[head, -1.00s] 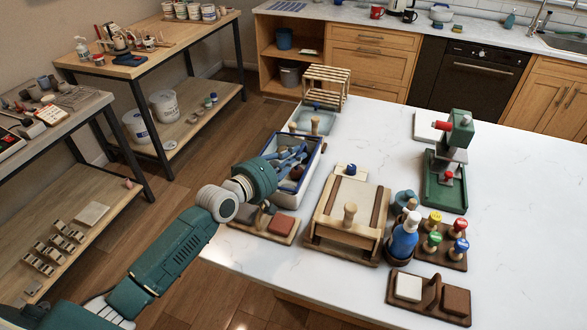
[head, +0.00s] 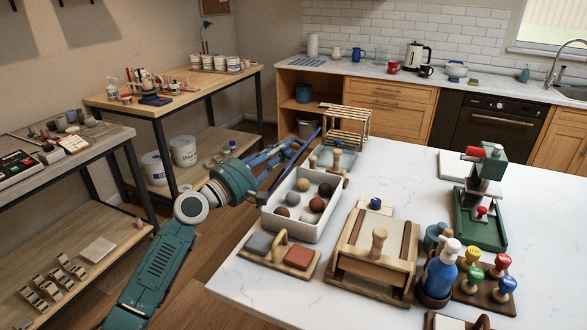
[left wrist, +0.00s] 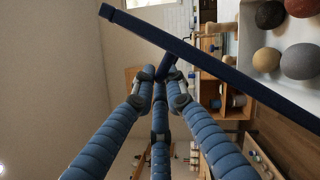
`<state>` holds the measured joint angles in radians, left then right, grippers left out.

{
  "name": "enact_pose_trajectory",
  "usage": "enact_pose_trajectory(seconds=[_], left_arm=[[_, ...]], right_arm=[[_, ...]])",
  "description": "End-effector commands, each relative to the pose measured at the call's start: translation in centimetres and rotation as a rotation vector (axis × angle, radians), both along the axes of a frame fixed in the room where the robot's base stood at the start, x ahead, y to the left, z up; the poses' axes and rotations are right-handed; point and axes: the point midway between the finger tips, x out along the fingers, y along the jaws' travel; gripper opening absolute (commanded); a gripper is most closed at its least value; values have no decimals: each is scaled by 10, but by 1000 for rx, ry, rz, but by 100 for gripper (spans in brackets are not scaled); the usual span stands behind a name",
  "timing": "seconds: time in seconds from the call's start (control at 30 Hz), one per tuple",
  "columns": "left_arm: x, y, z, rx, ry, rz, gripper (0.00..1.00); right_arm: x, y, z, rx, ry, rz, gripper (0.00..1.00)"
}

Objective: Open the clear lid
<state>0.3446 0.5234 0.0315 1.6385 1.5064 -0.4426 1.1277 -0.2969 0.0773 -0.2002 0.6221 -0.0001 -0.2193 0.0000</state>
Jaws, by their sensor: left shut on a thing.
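The white box (head: 297,230) stands open on the white counter, with several clay-coloured balls inside. Its clear lid shows as a dark blue edge (head: 303,152), tilted up steeply along the box's left side. The clear pane is hard to see. In the left wrist view the lid's blue frame bar (left wrist: 215,66) crosses in front of my fingers. My left gripper (head: 287,154) is left of the box, its blue fingers shut on a short dark knob of the lid (left wrist: 168,64). Whether the lid's lower edge touches the box cannot be told. My right gripper is out of view.
A wooden press box (head: 375,250) stands right of the white box. A tray with grey and red blocks (head: 275,252) is in front, a slatted crate (head: 346,127) behind. A blue bottle (head: 440,274) and a green press (head: 482,205) stand farther right.

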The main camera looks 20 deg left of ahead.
Motion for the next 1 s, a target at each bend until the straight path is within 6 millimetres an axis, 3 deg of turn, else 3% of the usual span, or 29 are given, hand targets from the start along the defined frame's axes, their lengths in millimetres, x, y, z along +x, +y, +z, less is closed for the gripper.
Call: enact_pose_trajectory(seconds=[0.03,0.5,1.0], left_arm=[[1,6,-10,-47,12,-1,0],[3,59,-12,-448,31,-3,0],[4,81,-20,-634,39,-5,0]], right_arm=[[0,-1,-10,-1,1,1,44],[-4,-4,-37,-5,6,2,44],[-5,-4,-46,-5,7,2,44]])
